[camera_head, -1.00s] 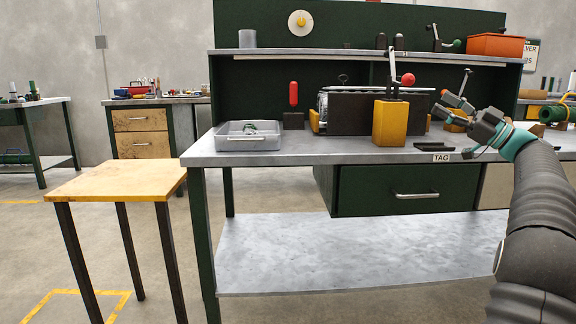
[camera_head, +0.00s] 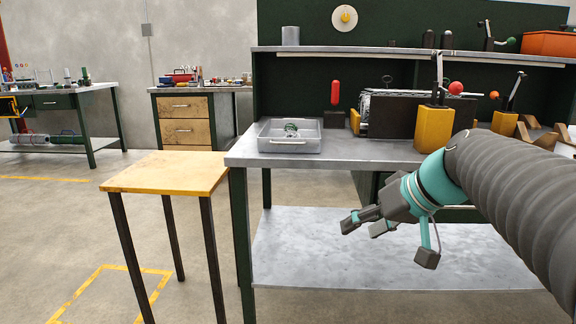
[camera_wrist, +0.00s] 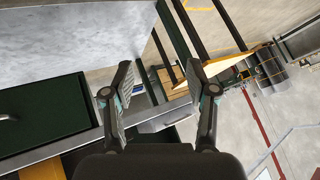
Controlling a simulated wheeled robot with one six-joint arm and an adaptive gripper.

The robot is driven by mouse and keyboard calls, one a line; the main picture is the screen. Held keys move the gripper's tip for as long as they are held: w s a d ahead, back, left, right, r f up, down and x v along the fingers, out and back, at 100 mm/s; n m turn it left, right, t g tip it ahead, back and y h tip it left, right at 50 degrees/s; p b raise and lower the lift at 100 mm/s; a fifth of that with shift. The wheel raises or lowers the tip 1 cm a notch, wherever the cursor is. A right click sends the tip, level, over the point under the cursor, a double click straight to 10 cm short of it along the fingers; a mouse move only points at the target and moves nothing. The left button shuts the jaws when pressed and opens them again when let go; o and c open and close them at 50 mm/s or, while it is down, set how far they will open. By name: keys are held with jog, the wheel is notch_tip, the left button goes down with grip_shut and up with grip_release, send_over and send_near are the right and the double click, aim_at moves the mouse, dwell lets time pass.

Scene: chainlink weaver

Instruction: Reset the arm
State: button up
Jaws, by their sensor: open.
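My arm reaches in from the right in the head view. My gripper (camera_head: 385,238) hangs in front of the main workbench (camera_head: 345,158), below its top edge and above the lower shelf. The fingers are spread apart with nothing between them. In the wrist view both fingers of my gripper (camera_wrist: 160,95) show, wide apart and empty. Beyond them, that view shows a tilted sight of the bench's lower shelf (camera_wrist: 70,45), the green drawer (camera_wrist: 45,115) and the floor. My arm hides the right part of the bench.
A grey tray (camera_head: 290,146) with small parts stands on the bench's left end. Yellow blocks (camera_head: 434,128) with levers stand further right. A small wooden table (camera_head: 165,172) stands left of the bench. Other benches (camera_head: 70,97) stand behind. The floor between is clear.

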jog(key=s+d+f+m+h+p, duration=0.1)
jog(key=s+f+h, duration=0.2)
jog(key=s+f, duration=0.2)
jog(key=s+d+f+m+h+p, duration=0.1)
jog(key=s+f, duration=0.5)
jog(key=s, duration=0.6)
jog(key=shift+g+h, duration=0.3)
jog(key=shift+h, duration=0.6)
